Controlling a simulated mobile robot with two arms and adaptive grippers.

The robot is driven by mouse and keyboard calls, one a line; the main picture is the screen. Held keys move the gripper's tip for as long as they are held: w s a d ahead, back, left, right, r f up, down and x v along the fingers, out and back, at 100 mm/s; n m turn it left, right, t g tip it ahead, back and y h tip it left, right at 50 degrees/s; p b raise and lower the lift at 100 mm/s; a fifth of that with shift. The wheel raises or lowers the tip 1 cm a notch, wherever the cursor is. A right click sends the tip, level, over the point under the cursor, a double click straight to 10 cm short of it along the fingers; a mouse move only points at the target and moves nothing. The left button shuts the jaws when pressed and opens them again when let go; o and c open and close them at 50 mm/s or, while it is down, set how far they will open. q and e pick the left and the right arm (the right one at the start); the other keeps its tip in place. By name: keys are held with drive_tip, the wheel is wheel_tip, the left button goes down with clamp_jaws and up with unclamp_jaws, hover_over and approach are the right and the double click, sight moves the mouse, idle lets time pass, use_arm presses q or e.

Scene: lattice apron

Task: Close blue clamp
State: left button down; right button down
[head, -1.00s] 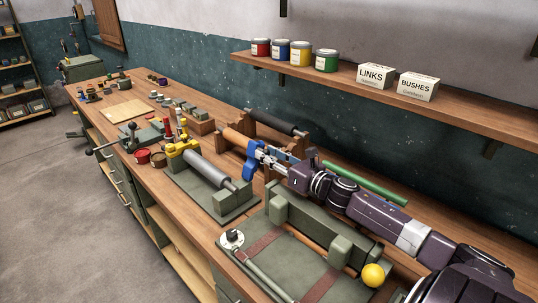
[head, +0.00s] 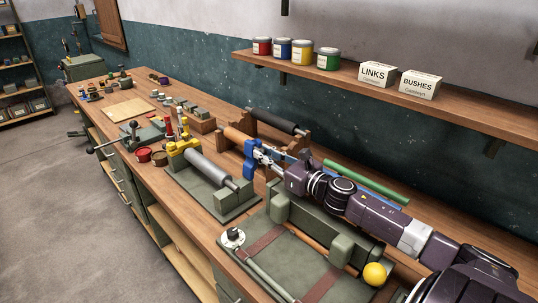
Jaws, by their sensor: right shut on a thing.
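The blue clamp (head: 250,158) stands upright on the workbench, right of the yellow clamp and in front of the wooden roller stand. My right gripper (head: 262,156) reaches in from the right and is shut on the upper part of the blue clamp. Its fingers hide some of the clamp, so I cannot tell how far the clamp is closed. My left gripper is out of the head view.
A yellow clamp (head: 184,153) with a red handle sits beside a grey cylinder (head: 208,171). A green rod (head: 365,183) lies behind my right arm. Shelf tins (head: 301,53) stand above.

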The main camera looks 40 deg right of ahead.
drive_tip(key=shift+s+a+f+n, duration=0.1)
drive_tip(key=shift+a+n, duration=1.15)
drive_tip(key=shift+n, duration=0.05)
drive_tip(key=shift+s+a+f+n, duration=0.1)
drive_tip(key=shift+a+n, duration=1.1)
drive_tip(key=shift+n, duration=0.1)
drive_tip(key=c, duration=1.8)
unclamp_jaws()
drive_tip(key=s, duration=0.8)
drive_tip(key=s+d, duration=0.1)
drive_tip(key=s, duration=0.3)
